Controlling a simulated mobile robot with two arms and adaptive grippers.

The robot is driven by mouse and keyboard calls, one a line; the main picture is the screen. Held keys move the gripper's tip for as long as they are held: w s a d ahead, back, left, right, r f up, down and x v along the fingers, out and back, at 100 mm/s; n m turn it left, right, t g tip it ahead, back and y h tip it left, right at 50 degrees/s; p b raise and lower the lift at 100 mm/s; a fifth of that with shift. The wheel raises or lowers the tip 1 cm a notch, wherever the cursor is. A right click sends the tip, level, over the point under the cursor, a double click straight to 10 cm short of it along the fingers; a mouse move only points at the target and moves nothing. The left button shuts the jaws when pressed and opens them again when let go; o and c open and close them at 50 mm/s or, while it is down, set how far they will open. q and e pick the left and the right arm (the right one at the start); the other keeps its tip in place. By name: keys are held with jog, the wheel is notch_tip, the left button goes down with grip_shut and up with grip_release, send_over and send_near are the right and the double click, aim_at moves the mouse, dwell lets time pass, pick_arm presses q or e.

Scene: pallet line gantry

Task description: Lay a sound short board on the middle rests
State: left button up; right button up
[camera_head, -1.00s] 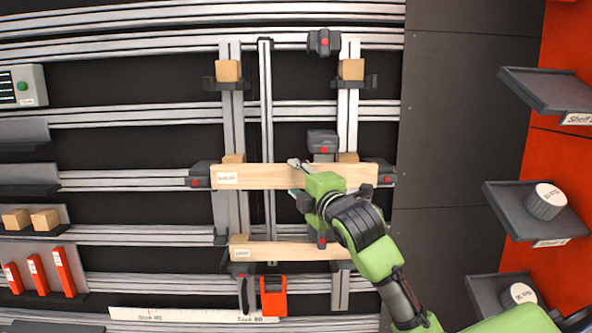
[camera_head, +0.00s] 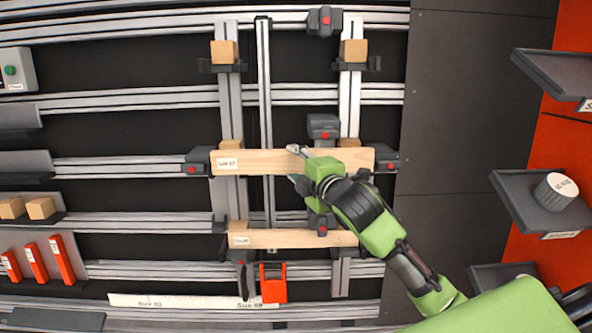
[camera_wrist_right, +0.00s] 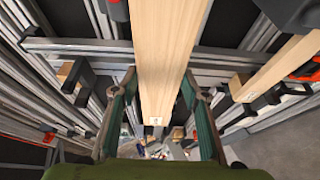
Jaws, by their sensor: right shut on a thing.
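A pale wooden board (camera_head: 275,162) with a small white label near its left end lies level across the two uprights at middle height, between dark stops with red buttons. My right gripper (camera_head: 299,168) is shut on this board, right of its middle. In the right wrist view the board (camera_wrist_right: 162,65) runs between the two green fingers (camera_wrist_right: 160,88). The middle rests are mostly hidden behind the board, so I cannot tell if it bears on them. A second labelled board (camera_head: 285,239) lies across the uprights below. My left gripper is not in view.
Wooden blocks (camera_head: 224,52) (camera_head: 353,51) sit on the upper rests. A dark stop (camera_head: 323,127) stands just above the held board. An orange-red tool (camera_head: 273,283) hangs under the lower board. Shelves at right include one with a grey cylinder (camera_head: 556,192).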

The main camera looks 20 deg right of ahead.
jog(key=shift+w+d+f+b, duration=0.15)
jog(key=shift+w+f+b, duration=0.25)
jog(key=shift+w, duration=0.2)
jog(key=shift+w+d, duration=0.1)
jog(key=shift+w, duration=0.25)
jog(key=shift+w+d+f, duration=0.15)
jog(key=shift+w+f, duration=0.2)
jog(key=shift+w, duration=0.2)
jog(key=shift+w+d+f+b, duration=0.2)
jog(key=shift+w+f, duration=0.15)
jog(key=shift+w, duration=0.3)
jog(key=shift+w+d+f+b, duration=0.15)
jog(key=shift+w+f, duration=0.25)
jog(key=shift+w, duration=0.25)
jog(key=shift+w+d+f+b, duration=0.2)
jog(key=shift+w+f, duration=0.15)
jog(key=shift+w, duration=0.3)
jog(key=shift+w+d+f, duration=0.1)
jog(key=shift+w+f, duration=0.05)
jog(key=shift+w, duration=0.1)
jog(key=shift+s+f+p, duration=0.15)
jog(key=shift+f+p, duration=0.1)
jog(key=shift+p, duration=0.15)
jog(key=o, duration=1.4)
jog(key=shift+c, duration=0.2)
